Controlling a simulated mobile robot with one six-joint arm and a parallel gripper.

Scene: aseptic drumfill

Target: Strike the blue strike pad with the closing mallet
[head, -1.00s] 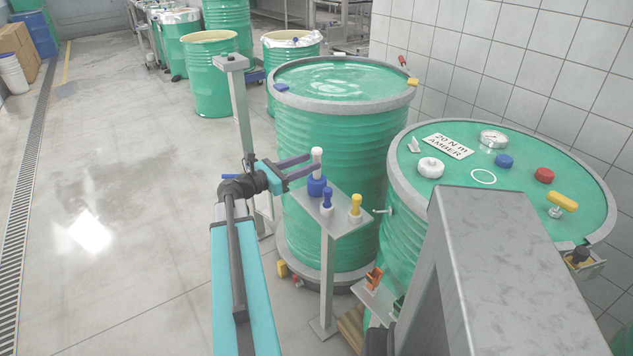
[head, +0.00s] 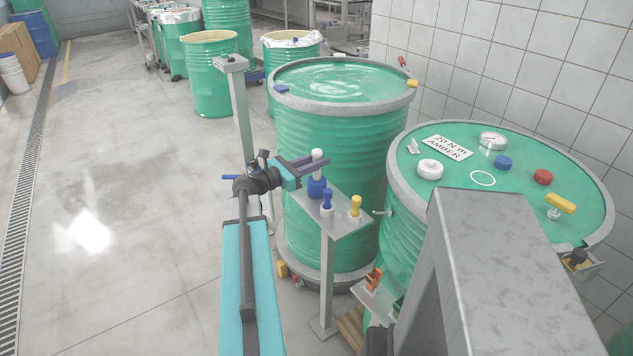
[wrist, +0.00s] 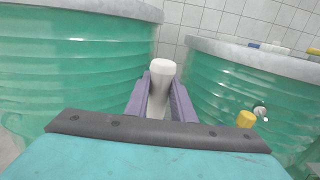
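The closing mallet, with a white handle (head: 317,157) and a blue head (head: 317,188), stands upright on a small grey stand (head: 345,222). In the wrist view its white handle (wrist: 160,78) rises between my purple fingers. My gripper (head: 310,163) has its fingers close against both sides of the handle and looks shut on it. A small blue block (head: 282,87) sits on the left rim of the open-topped green drum (head: 330,150); it looks like the strike pad. A round blue cap (head: 503,162) lies on the nearer drum's lid.
Blue (head: 327,200) and yellow (head: 355,206) pegs stand beside the mallet. The nearer drum (head: 405,225) carries white, red and yellow fittings, a gauge (head: 493,140) and a label. A grey post (head: 240,110) rises behind my gripper.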

